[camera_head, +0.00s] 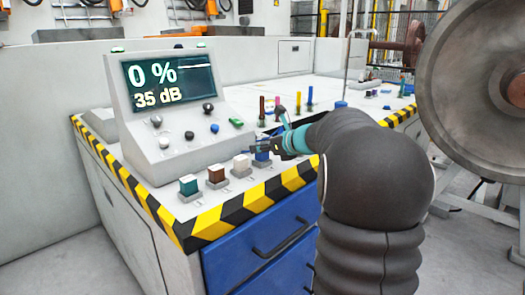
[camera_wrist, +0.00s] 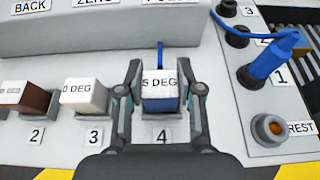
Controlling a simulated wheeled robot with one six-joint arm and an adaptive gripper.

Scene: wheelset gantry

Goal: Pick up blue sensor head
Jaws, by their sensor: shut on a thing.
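The blue sensor head (camera_wrist: 161,104) stands upright at the place marked 4, with a white top reading "5 DEG" and a blue lower body. A blue cable rises behind it. In the head view only a bit of blue (camera_head: 262,156) shows beside my gripper. My gripper (camera_wrist: 160,92) is shut on the sensor head, with one finger on its left side and one on its right. In the head view my gripper (camera_head: 266,146) is low at the console's front edge. The sensor head's underside is hidden, so I cannot tell whether it touches its seat.
A white block (camera_wrist: 85,95) at 3 and a brown block (camera_wrist: 28,99) at 2 stand to the left. A blue probe (camera_wrist: 268,62) with a looping cable stands at 1 on the right. The display panel (camera_head: 168,85) rises behind. A large wheel (camera_head: 480,90) stands at right.

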